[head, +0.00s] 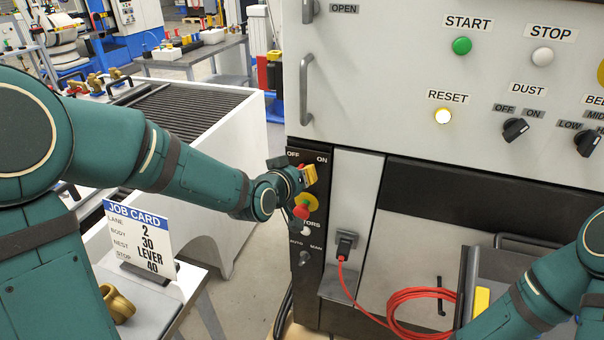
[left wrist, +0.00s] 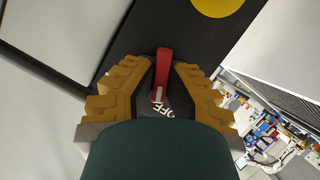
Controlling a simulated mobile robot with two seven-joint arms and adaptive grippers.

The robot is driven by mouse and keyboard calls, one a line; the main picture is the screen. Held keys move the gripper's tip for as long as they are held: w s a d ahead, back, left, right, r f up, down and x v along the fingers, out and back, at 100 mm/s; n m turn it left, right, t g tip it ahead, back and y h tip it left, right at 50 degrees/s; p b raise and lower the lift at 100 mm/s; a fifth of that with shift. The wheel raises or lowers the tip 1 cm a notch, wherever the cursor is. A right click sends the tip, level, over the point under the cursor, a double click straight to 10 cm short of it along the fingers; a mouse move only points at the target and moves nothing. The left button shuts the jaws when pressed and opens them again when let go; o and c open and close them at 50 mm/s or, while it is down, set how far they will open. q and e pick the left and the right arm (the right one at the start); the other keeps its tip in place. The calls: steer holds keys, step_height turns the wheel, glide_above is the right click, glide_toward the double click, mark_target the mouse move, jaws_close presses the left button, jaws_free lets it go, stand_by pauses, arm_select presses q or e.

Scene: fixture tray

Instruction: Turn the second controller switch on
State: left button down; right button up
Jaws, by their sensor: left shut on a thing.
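A narrow black switch panel (head: 312,272) runs down the left edge of the grey machine. Its top carries OFF and ON labels. My left gripper (head: 308,174) is at this upper part and mostly covers the switch there. In the left wrist view, a red switch handle (left wrist: 163,66) stands between the yellow fingers of my left gripper (left wrist: 160,72), with the OFF label beside it. The gripper is shut on this handle. Below it are a red button (head: 301,212) on a yellow disc and an AUTO/MAN selector (head: 304,258). My right arm enters at the lower right; its gripper is out of view.
A black plug with a coiled red cable (head: 405,297) is right of the panel. START, STOP and RESET buttons and dark rotary knobs (head: 515,129) are on the upper machine face. A job card (head: 140,238) stands on a table at lower left.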

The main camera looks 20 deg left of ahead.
arm_select(q)
steer(key=shift+d+r+m+y+p, duration=0.15)
steer(key=shift+m+y+p, duration=0.45)
steer(key=shift+m+p, duration=0.2)
steer(key=m+y+p, duration=0.1)
steer(key=m+p, duration=0.1)
steer(key=p, duration=0.1)
steer(key=shift+d+y, duration=0.1)
steer(key=shift+y, duration=0.3)
steer(key=shift+m+y+p, duration=0.7)
steer(key=shift+m+p, duration=0.5)
steer(key=shift+p, duration=0.05)
steer(key=shift+m+y+p, duration=0.4)
steer(key=shift+m+p, duration=0.05)
steer(key=shift+m, duration=0.25)
steer(key=c, duration=1)
jaws_free()
steer(key=shift+w+f, duration=0.1)
steer(key=shift+f, duration=0.1)
